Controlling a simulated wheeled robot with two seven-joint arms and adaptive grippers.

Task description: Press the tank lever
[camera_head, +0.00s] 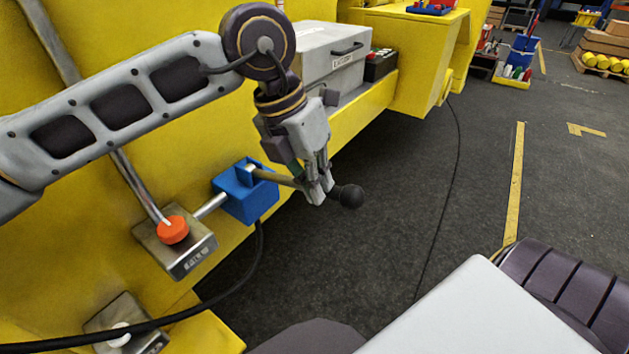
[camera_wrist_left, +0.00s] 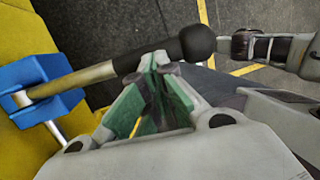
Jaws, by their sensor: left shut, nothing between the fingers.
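The tank lever (camera_head: 277,178) is a metal rod with a black ball knob (camera_head: 350,196), coming out of a blue block (camera_head: 246,192) on the yellow machine. My left gripper (camera_head: 318,193) is shut and empty, with its fingertips at the lever just short of the knob. In the left wrist view the lever's rod (camera_wrist_left: 90,77) and black knob (camera_wrist_left: 197,41) lie across the tips of my left gripper (camera_wrist_left: 160,66). I cannot tell for sure whether the fingertips touch the rod. My right gripper is not in view.
A metal plate with an orange cap (camera_head: 173,230) sits left of the blue block. A grey box (camera_head: 330,55) stands on the yellow ledge behind my gripper. A black cable (camera_head: 455,150) lies on the dark floor.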

